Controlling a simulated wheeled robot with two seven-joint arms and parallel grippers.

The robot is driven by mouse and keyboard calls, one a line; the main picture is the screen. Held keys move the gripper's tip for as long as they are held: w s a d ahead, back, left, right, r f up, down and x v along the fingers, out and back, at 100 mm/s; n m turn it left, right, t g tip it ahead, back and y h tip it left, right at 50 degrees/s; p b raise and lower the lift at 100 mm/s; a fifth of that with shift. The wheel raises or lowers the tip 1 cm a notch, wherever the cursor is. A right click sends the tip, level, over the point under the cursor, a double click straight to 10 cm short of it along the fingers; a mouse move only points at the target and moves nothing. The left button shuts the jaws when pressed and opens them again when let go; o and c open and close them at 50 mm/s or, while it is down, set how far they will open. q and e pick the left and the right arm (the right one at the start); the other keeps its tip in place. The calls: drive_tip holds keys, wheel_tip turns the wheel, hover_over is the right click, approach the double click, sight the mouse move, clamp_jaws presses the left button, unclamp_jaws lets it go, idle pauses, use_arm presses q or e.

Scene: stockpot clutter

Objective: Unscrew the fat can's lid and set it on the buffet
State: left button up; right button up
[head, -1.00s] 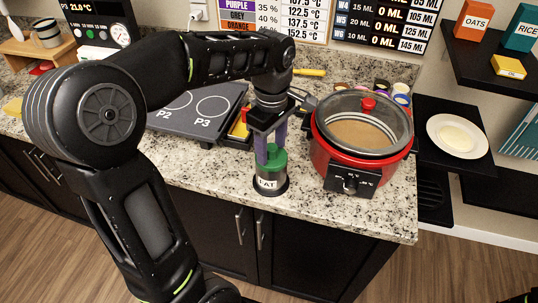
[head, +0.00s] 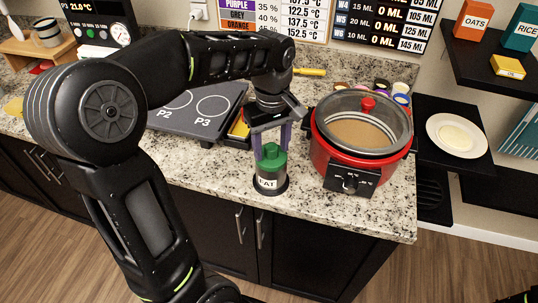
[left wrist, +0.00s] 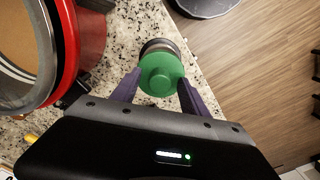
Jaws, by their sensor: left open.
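The fat can (head: 268,181) is a grey can with a white label, standing upright on a dark round base near the front edge of the buffet (head: 330,216). Its green lid (head: 271,157) sits on top of the can. My left gripper (head: 270,143) is open above the lid, fingers pointing down, one on either side. In the left wrist view the lid (left wrist: 161,72) lies between and slightly beyond the purple fingertips (left wrist: 158,84), with the can partly hidden under it. I cannot see any gripper on my right arm.
A red cooker (head: 350,175) with a glass lid stands close to the right of the can. A dark hob (head: 180,125) lies to the left. A plate (head: 457,135) sits on a shelf at the right. Some bare counter lies in front of the cooker.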

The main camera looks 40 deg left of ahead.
use_arm(q)
drive_tip(key=m, duration=0.4)
drive_tip(key=m+p, duration=0.1)
drive_tip(key=m, duration=0.3)
drive_tip(key=shift+m, duration=0.3)
clamp_jaws()
idle(0.5)
drive_tip(key=n, duration=0.4)
drive_tip(key=shift+n, duration=0.3)
